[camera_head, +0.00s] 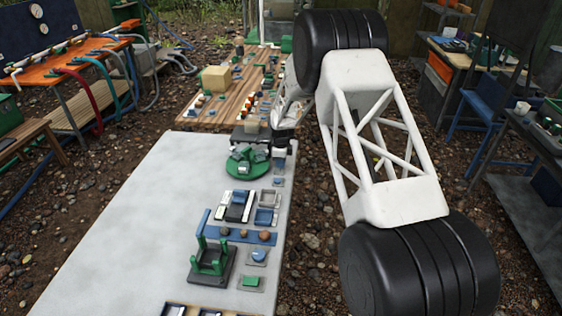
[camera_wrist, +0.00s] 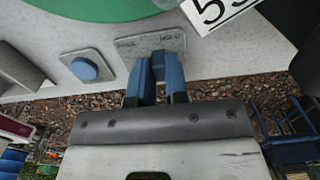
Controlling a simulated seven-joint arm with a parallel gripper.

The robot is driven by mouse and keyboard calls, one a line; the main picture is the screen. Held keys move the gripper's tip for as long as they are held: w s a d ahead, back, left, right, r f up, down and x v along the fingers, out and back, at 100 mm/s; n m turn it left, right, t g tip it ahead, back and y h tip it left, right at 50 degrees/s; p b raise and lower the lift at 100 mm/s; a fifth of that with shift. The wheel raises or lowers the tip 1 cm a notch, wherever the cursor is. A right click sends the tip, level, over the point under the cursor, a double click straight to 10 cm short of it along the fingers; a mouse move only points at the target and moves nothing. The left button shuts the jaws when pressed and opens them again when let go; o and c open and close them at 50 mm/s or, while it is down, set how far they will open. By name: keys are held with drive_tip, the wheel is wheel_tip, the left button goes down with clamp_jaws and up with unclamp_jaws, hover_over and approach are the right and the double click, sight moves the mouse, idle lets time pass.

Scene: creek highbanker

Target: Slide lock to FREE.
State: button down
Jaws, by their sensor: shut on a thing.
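In the wrist view the lock is a small grey plate (camera_wrist: 128,45) with faint lettering at both ends. In the head view my gripper (camera_head: 280,158) is low at the table's right edge, beside the green turntable (camera_head: 248,170). The lock plate is hard to make out there.
A blue button (camera_wrist: 85,68) on a grey plate lies left of the lock in the wrist view. A white number card (camera_wrist: 215,10) is at upper right. The grey table (camera_head: 130,235) carries blocks and a green cradle (camera_head: 210,258) nearer me; its left side is clear.

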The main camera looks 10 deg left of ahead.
drive_tip(key=shift+s, duration=1.3)
drive_tip(key=c, duration=1.2)
unclamp_jaws()
drive_tip(key=shift+r, duration=0.1)
wheel_tip(320, 180, up, 7)
